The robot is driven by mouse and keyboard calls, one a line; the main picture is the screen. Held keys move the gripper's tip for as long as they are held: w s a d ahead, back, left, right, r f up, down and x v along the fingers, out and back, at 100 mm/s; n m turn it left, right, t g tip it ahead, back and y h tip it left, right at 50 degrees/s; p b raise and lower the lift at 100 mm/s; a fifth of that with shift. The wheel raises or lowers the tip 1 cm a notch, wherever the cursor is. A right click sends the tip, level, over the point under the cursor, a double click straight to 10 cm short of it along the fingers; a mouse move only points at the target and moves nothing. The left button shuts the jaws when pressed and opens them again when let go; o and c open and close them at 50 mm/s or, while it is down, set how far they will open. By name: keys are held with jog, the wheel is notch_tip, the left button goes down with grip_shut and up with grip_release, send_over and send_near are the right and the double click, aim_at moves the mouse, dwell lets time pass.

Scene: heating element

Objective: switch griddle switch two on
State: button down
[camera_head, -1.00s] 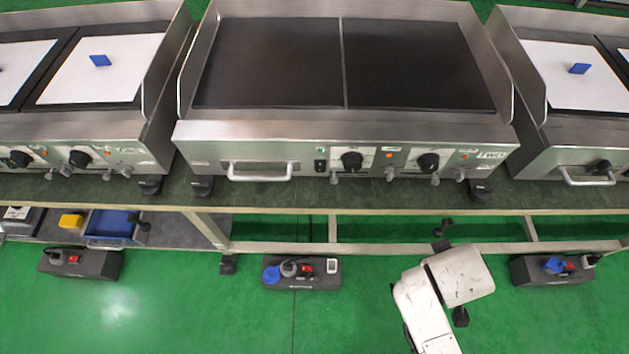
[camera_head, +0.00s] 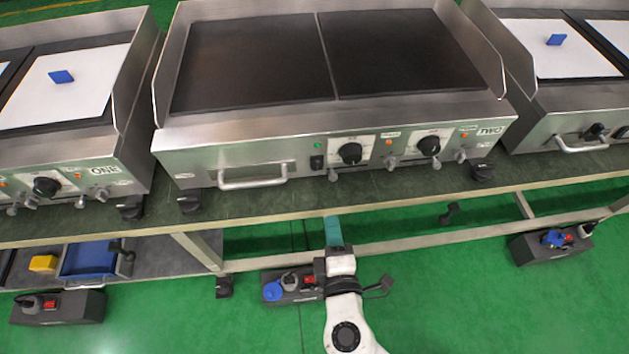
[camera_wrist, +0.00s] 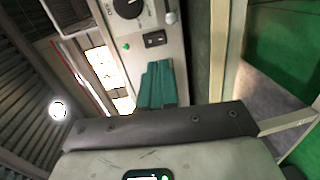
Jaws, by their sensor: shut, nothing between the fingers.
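Griddle two (camera_head: 330,140) stands on the counter in the middle of the head view, with a "TWO" label at the right of its front panel. Its black rocker switch (camera_head: 317,162) is on the panel, left of the first black knob (camera_head: 350,153), with a small green light (camera_head: 318,145) above it. The wrist view shows the switch (camera_wrist: 155,39) and the green light (camera_wrist: 126,46) beside it. My gripper (camera_head: 333,228) is shut and empty, with teal fingers, in front of and below the panel. In the wrist view its fingertips (camera_wrist: 158,70) appear close to the switch; contact cannot be told.
A drawer handle (camera_head: 252,180) projects left of the switch, and small grey valves (camera_head: 392,162) line the panel. The counter edge (camera_head: 400,205) runs below. Other griddles stand left (camera_head: 75,140) and right (camera_head: 570,90). Socket boxes (camera_head: 60,306) lie on the green floor.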

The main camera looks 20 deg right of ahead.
aim_at(317, 170)
jog(key=shift+a+f+n, duration=0.15)
jog(key=shift+a+n, duration=0.15)
jog(key=shift+a, duration=0.2)
jog(key=p+x, duration=0.1)
jog(key=x, duration=1.2)
jog(key=shift+w, duration=0.4)
jog(key=shift+w+d, duration=0.1)
jog(key=shift+f+b, duration=0.1)
jog(key=shift+b, duration=0.2)
